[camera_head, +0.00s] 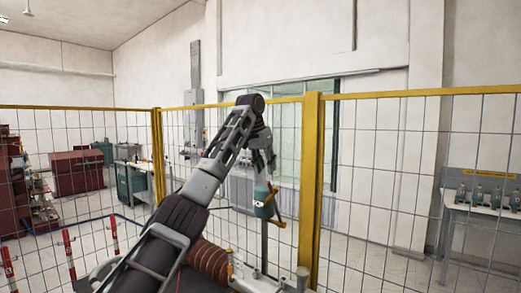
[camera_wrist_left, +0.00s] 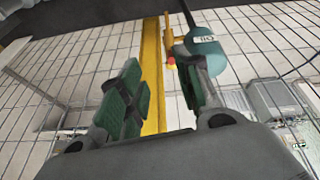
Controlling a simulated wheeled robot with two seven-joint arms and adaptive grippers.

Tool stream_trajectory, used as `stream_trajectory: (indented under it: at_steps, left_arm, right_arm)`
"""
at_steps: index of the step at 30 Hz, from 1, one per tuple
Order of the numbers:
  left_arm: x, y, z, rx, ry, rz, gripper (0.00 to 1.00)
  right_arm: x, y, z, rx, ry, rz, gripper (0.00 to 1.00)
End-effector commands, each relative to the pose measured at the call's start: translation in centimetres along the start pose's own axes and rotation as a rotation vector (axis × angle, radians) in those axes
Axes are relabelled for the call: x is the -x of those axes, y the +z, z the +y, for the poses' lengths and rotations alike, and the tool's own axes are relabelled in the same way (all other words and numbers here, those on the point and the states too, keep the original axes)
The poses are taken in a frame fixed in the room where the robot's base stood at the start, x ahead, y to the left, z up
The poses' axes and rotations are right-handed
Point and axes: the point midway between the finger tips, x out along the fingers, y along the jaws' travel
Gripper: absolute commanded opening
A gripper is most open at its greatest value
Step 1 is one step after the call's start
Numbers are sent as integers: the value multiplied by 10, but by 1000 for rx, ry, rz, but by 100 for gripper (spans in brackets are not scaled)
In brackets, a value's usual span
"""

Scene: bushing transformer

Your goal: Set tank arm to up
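The small teal tank (camera_head: 263,205) with a white label stands on a post in the middle of the head view. A yellow arm (camera_head: 279,222) shows at its lower right. In the left wrist view the tank (camera_wrist_left: 203,45) is at the top, right of centre, with a short yellow piece with a red spot (camera_wrist_left: 170,48) beside it. My left gripper (camera_head: 260,158) is just above the tank, pointing down. In the left wrist view its green-padded fingers (camera_wrist_left: 160,92) are apart with nothing between them. The right finger overlaps the tank's view; contact cannot be told. My right gripper is not in view.
A yellow-framed mesh fence (camera_head: 311,180) runs behind the tank. A red-brown ribbed bushing (camera_head: 210,262) lies below my left arm, beside grey fittings. Red-and-white posts (camera_head: 69,253) stand at left. A bench with several small devices (camera_head: 485,197) is beyond the fence at right.

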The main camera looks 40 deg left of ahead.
Motion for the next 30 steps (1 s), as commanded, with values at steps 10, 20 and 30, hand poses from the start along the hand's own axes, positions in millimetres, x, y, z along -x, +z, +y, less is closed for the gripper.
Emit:
stream_trajectory:
  at_steps: [10,20,30]
  left_arm:
    - [15,1,-1,2,0,1,34]
    - [30,2,0,1,-1,2,34]
    - [43,3,-1,3,0,1,34]
  right_arm:
    - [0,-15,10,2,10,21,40]
    - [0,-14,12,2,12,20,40]
    - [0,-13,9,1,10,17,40]
